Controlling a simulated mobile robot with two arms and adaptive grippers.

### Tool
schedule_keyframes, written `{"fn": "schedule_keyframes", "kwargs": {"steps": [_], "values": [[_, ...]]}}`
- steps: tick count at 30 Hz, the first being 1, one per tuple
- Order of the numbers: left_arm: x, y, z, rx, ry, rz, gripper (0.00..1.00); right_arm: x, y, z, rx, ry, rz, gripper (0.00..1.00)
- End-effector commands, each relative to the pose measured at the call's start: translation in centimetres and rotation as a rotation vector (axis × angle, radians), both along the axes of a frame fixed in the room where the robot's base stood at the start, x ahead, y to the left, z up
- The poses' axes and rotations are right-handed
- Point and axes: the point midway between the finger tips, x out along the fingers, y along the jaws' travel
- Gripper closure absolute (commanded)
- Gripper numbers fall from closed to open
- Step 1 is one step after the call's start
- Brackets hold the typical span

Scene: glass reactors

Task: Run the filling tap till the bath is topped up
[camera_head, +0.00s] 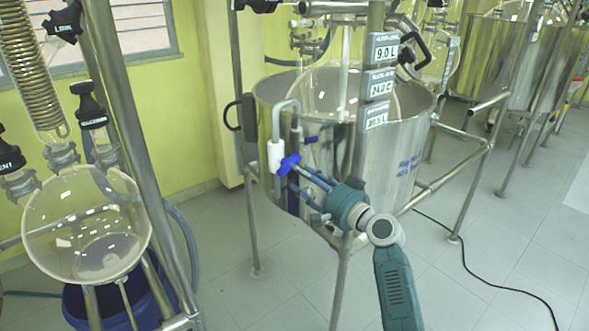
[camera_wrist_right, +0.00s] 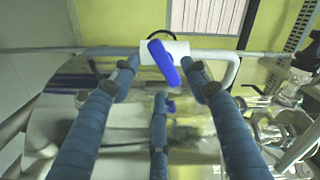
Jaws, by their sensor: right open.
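The bath (camera_head: 408,160) is a shiny steel vessel in the middle of the head view, with a round glass flask inside. The filling tap has a blue lever (camera_head: 288,164) beside a white sleeve on a grey bent pipe that hooks over the bath's rim. My right gripper (camera_head: 301,188) is open at the tap. In the right wrist view the blue lever (camera_wrist_right: 163,62) shows between and beyond the spread fingers (camera_wrist_right: 163,82); I cannot tell whether any finger touches it. The water level inside the bath is not clear. My left gripper is out of view.
Labels on the post (camera_head: 383,52) read 9.0 L, about 24 C and a third value, too small to read surely. A glass reactor (camera_head: 86,225) stands left on a steel frame. A black cable (camera_head: 480,276) crosses the floor.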

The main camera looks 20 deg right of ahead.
Motion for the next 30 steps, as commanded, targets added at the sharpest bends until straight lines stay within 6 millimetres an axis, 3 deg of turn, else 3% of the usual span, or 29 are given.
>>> {"fn": "schedule_keyframes", "kwargs": {"steps": [3, 9, 20, 23, 27, 30], "values": [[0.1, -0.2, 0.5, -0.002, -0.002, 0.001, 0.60, 2.2, 0.8, 0.2, 0.003, -0.001, 0.001, 0.54], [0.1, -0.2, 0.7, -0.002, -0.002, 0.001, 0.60, 4.4, 1.6, 0.0, 0.001, 0.000, 0.000, 0.54], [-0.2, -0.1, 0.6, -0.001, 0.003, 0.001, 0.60, 5.1, 1.8, 0.0, 0.000, 0.000, -0.001, 0.54], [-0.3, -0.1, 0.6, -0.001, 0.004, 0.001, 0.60, 5.1, 1.8, 0.0, 0.000, 0.000, -0.001, 0.68], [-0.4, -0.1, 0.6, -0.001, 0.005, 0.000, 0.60, 5.0, 1.8, -0.1, 0.000, 0.000, -0.001, 0.96], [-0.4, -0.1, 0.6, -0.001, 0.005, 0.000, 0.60, 5.0, 1.8, -0.1, 0.001, 0.001, -0.001, 0.96]]}}
